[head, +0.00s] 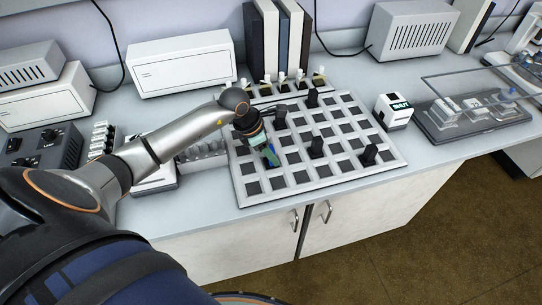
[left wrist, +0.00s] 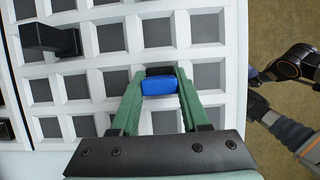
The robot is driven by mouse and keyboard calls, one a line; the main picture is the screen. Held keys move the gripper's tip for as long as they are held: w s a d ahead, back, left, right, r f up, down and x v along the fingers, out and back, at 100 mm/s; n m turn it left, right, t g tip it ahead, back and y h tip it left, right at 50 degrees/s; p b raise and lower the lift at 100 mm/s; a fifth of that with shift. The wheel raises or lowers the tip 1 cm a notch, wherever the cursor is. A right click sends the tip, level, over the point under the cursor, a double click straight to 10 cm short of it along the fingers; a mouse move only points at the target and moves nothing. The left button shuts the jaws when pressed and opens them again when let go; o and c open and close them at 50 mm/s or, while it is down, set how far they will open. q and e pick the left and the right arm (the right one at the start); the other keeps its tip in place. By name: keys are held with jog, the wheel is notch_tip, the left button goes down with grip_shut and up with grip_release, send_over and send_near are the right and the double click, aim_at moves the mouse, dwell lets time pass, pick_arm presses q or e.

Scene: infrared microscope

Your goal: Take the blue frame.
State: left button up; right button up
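The blue frame (left wrist: 158,85) shows in the left wrist view as a small blue block with a black part behind it, over the white grid rack. My left gripper (left wrist: 159,80) has its two green fingers on either side of it. Both fingers appear to touch its sides, with no clear gap. In the head view my left gripper (head: 270,155) points down at the left-middle part of the rack (head: 318,196), and the blue frame is mostly hidden there. I cannot tell whether the frame touches the rack. My right gripper is not in view.
Books (head: 275,40) and white instruments (head: 182,64) line the back.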

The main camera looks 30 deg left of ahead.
pick_arm(q)
grip_shut()
jog(key=shift+r, duration=0.15)
